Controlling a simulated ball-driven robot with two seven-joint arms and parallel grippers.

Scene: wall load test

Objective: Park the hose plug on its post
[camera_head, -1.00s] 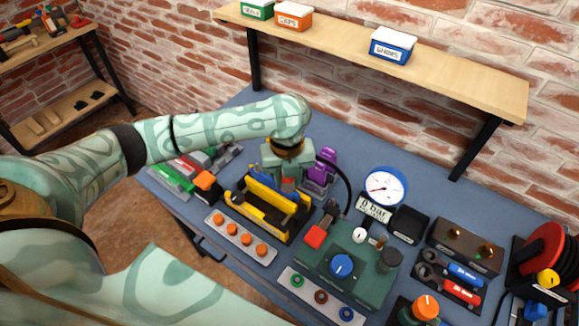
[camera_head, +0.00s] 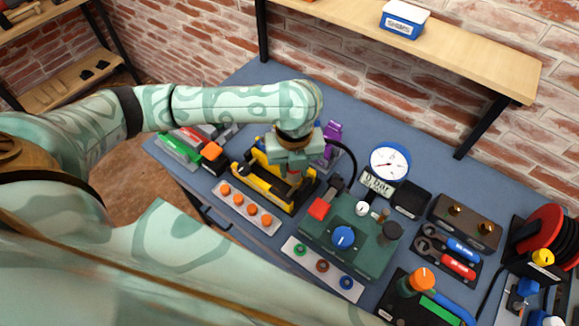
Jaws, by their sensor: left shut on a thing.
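My left gripper (camera_head: 293,172) hangs pointing down over the yellow-and-black fixture (camera_head: 248,178). It is shut, and a black hose (camera_head: 350,155) arcs from the green pump box (camera_head: 325,238) up to it. The hose plug itself is mostly hidden by the jaws. A small reddish part shows just under the fingers; I cannot tell whether it touches the fixture. A short brass-coloured post (camera_head: 382,214) stands on the pump box's back right, but I cannot tell whether it is the parking post. My right gripper is not in view.
A gauge (camera_head: 390,161) stands behind the pump box, and a purple holder (camera_head: 332,132) stands behind the gripper. A strip of orange knobs (camera_head: 245,206) lies in front of the fixture. Blue bench top is clear at the back.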

